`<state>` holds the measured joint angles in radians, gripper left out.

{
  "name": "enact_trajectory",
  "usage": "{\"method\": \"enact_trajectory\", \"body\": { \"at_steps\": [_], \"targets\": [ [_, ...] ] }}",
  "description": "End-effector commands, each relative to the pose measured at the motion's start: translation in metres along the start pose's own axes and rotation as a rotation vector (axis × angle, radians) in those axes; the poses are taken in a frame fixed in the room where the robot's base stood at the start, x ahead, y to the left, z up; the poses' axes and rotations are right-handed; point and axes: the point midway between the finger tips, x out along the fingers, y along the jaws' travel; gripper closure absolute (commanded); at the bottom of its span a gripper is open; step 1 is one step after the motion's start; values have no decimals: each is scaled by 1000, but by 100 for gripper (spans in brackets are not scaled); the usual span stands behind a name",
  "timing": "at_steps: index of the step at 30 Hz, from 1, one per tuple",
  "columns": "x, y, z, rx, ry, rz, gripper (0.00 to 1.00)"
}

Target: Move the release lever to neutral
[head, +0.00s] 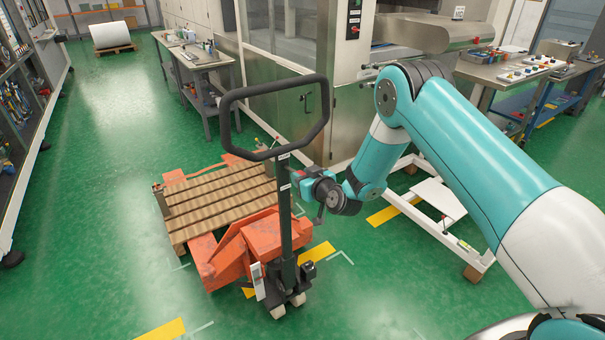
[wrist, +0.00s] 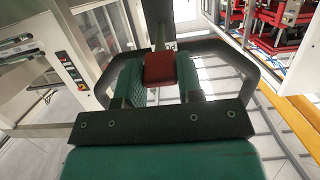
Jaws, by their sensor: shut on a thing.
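The pallet jack has an orange body (head: 265,235), a dark upright tiller (head: 286,225) and a dark loop handle (head: 227,120) on top. In the wrist view the red release lever (wrist: 160,68) sits between the green finger pads of my gripper (wrist: 160,82), with the loop handle (wrist: 240,62) around and beyond it. My gripper is shut on the lever. In the head view my gripper (head: 300,178) is at the tiller just below the loop, and the lever is mostly hidden by it. I cannot tell the lever's exact setting.
A wooden pallet (head: 220,200) lies on the jack's forks. A steel machine (head: 350,80) stands behind, with a white low frame (head: 430,225) to the right. A workbench (head: 187,60) stands at the back. Green floor (head: 105,200) is clear on the left.

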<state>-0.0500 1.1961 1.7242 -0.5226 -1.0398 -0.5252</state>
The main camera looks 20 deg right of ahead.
Motion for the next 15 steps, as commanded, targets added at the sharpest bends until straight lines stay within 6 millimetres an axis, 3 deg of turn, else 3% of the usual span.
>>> {"method": "enact_trajectory", "body": {
  "at_steps": [15],
  "targets": [
    [0,-1,16,0,-14,-3,100]
  ]
}}
